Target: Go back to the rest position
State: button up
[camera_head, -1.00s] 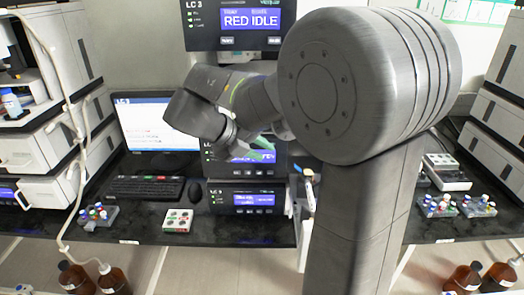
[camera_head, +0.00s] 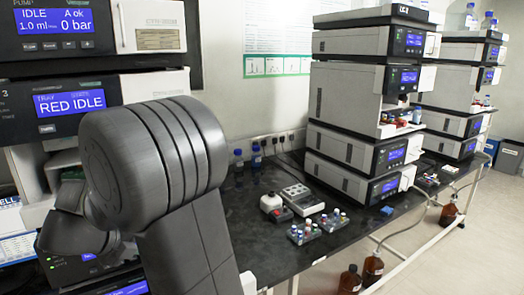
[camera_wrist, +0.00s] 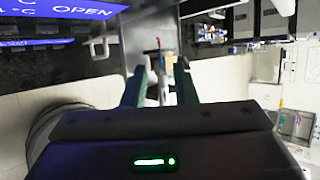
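In the wrist view my gripper (camera_wrist: 161,80) has its two green-sided fingers spread apart. I see nothing clearly gripped; the small pale and tan shapes between the fingers look like background. In the head view my arm fills the lower left, bent in front of the left instrument stack (camera_head: 60,102). The fingers are mostly hidden there behind my arm and by the picture's edge.
A dark bench (camera_head: 262,245) carries vial racks (camera_head: 305,232), a white-topped device (camera_head: 303,200), blue-capped bottles (camera_head: 257,158) and a tall instrument stack (camera_head: 345,103). Brown bottles (camera_head: 372,268) stand below the bench's front edge.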

jog(key=x, duration=0.3)
jog(key=shift+w+d+f, duration=0.15)
jog(key=shift+w+f, duration=0.05)
jog(key=shift+w, duration=0.05)
jog(key=shift+r, duration=0.1)
jog(key=shift+s, duration=0.1)
